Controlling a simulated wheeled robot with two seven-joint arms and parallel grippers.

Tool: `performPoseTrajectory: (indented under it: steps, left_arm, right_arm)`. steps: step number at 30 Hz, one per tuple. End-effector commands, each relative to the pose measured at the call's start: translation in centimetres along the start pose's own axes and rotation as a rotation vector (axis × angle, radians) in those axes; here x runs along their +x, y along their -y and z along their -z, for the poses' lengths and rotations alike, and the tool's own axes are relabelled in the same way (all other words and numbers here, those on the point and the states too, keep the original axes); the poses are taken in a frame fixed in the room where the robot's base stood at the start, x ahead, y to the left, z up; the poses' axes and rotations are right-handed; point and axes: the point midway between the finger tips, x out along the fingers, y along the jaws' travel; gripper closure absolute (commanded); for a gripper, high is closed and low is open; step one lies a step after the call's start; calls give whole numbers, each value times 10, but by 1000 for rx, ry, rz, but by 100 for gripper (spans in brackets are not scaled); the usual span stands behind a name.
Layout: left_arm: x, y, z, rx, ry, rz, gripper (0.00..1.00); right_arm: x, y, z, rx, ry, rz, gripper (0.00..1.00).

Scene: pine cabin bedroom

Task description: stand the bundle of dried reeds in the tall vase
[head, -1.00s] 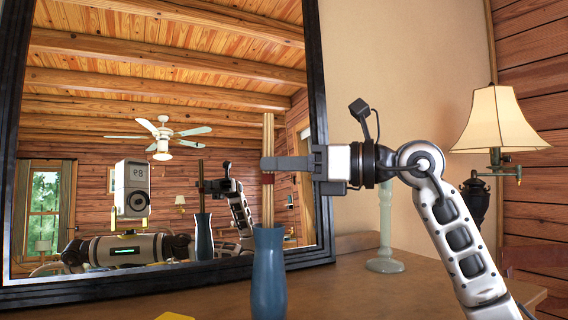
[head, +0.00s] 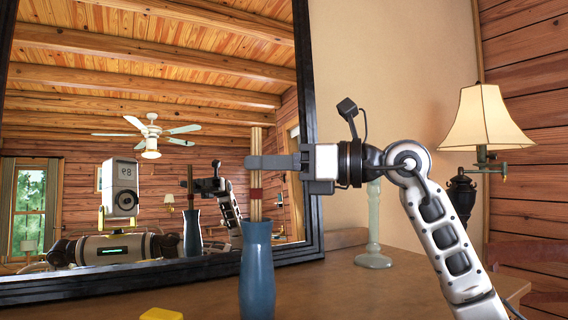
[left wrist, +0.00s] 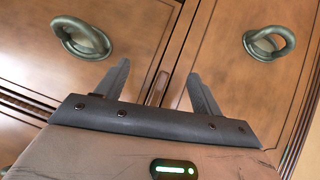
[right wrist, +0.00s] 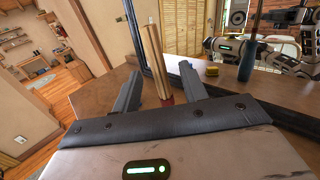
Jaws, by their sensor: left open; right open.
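The bundle of dried reeds (head: 256,207), pale with a dark red band, stands upright with its lower end inside the mouth of the tall blue vase (head: 257,275). My right gripper (head: 254,163) is open around the reeds above the red band. In the right wrist view the bundle (right wrist: 153,55) rises between the parted fingers (right wrist: 157,84), and the real vase is hidden below the gripper. How deep the reeds reach is hidden by the vase wall. My left gripper (left wrist: 157,75) is open and empty, facing wooden cabinet fronts; it does not show directly in the head view.
The vase stands on a wooden dresser top (head: 330,292) before a large dark-framed mirror (head: 313,200), which reflects me and the vase. A pale green candlestick (head: 374,225) and a lamp (head: 487,120) stand to the right. A yellow object (head: 161,314) lies front left.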

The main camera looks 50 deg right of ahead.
Motion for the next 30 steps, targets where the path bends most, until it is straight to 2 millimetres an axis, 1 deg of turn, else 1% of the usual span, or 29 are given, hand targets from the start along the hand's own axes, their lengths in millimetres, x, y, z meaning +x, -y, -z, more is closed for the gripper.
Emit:
performPoseTrajectory:
  steps: [4,7,11,13,14,17,18,21,25,30]
  left_arm:
    - [1,0,-2,-1,2,0,33]
    - [4,1,-8,-4,9,-3,33]
    - [16,2,-26,-12,44,-14,33]
    - [24,2,-32,-10,44,-18,33]
    - [25,2,-31,-9,34,-21,33]
    - [24,-1,-16,2,-32,-32,33]
    - [22,-3,-8,6,-61,-37,33]
    - [18,-9,3,13,-111,-52,33]
    - [15,-11,8,20,-138,-61,33]
    - [13,-12,2,18,-134,-62,33]
  right_arm:
    - [-2,0,1,0,0,1,57]
    - [-11,1,2,0,0,2,57]
    - [-34,1,4,-1,2,3,57]
    - [-51,1,5,0,2,3,57]
    - [-58,0,5,-1,3,2,57]
    - [-84,0,4,0,3,2,57]
    - [-93,0,3,0,3,2,57]
    - [-116,0,2,0,3,2,57]
    - [-139,0,1,0,3,1,57]
    - [-156,0,0,0,1,0,57]
